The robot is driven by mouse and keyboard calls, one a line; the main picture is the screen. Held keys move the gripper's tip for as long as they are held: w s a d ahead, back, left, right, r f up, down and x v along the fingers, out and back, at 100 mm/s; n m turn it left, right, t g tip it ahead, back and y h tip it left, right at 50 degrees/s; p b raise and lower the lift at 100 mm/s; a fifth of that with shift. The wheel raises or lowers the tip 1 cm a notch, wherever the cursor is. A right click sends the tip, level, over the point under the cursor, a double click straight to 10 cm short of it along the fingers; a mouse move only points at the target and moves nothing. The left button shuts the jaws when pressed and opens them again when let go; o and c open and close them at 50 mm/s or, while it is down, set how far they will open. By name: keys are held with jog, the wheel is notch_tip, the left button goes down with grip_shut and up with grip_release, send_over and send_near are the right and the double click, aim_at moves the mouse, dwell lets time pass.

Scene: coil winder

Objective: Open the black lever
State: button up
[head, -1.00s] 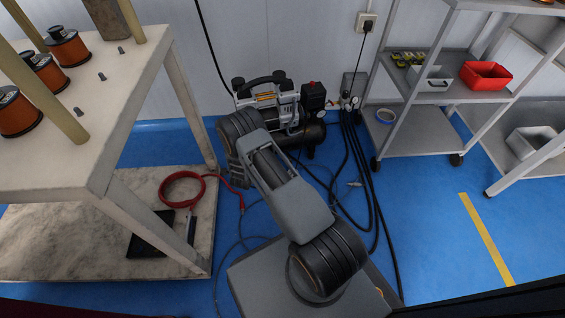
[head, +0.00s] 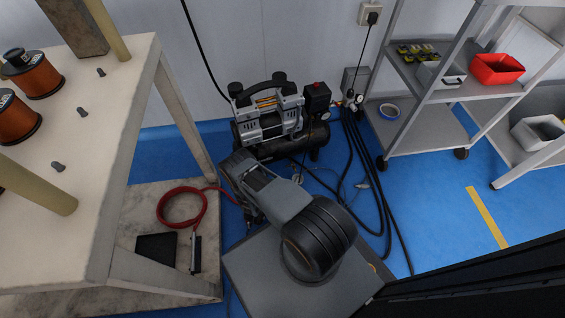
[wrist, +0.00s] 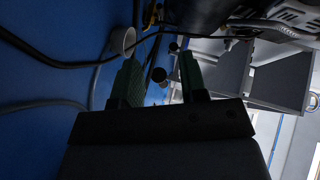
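The air compressor (head: 268,115) with its dark tank stands on the blue floor against the wall. I cannot make out a black lever with certainty in the head view. In the wrist view, a small dark round-ended part (wrist: 158,75) shows between my fingers, and I cannot tell if it is the lever. My gripper (wrist: 160,72) is open, with its two green fingers apart and no visible contact with that part. The dark tank (wrist: 200,10) is at the top of the wrist view. In the head view my arm reaches low before the compressor, and the gripper's fingertips are hidden.
A white round part (wrist: 123,40) is beside the left finger. Black hoses (head: 362,150) run down from a wall box on the right. A bench (head: 110,130) with copper spools stands left, above a coiled red hose (head: 182,207). A grey shelf cart (head: 425,130) stands right.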

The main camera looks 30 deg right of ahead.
aim_at(290, 165)
jog(key=b+x, duration=0.5)
jog(key=x, duration=0.8)
jog(key=shift+w+d+f, duration=0.1)
jog(key=shift+d+f, duration=0.05)
jog(key=shift+d, duration=0.1)
jog(key=shift+c, duration=0.5)
grip_shut()
